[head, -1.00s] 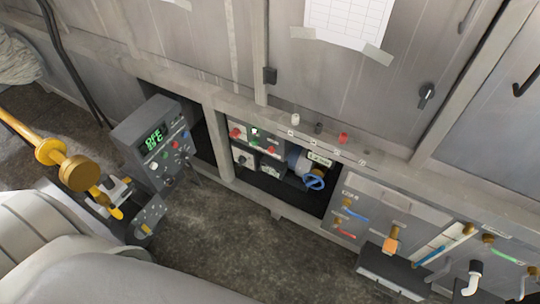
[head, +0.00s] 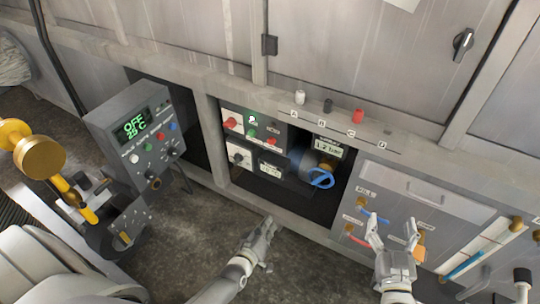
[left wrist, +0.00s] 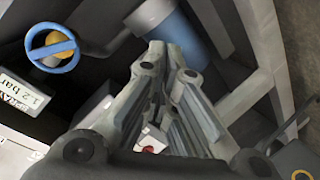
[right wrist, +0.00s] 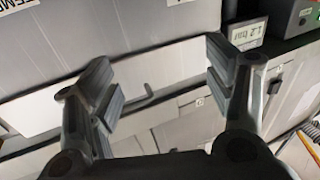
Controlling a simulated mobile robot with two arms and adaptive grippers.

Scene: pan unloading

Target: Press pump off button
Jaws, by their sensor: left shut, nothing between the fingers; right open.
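The pump panel (head: 255,131) sits in the open recess, with a small lit display, a red button (head: 231,122), a green button (head: 252,133) and another red button (head: 271,142). Their labels are too small to read, so I cannot tell which is pump off. My left gripper (head: 268,232) is shut and empty, below and in front of the recess, apart from the panel. In the left wrist view, a red button (left wrist: 150,149) on a white plate shows partly behind the fingers (left wrist: 170,66). My right gripper (head: 393,228) is open and empty before the right-hand cabinet.
A blue valve wheel (head: 321,178) and a gauge reading 1.2 bar (head: 329,148) are right of the panel. A grey control box (head: 140,130) with a lit display and several buttons stands left. The recess frame (head: 212,140) borders the opening. Coloured levers (head: 374,217) are near my right gripper.

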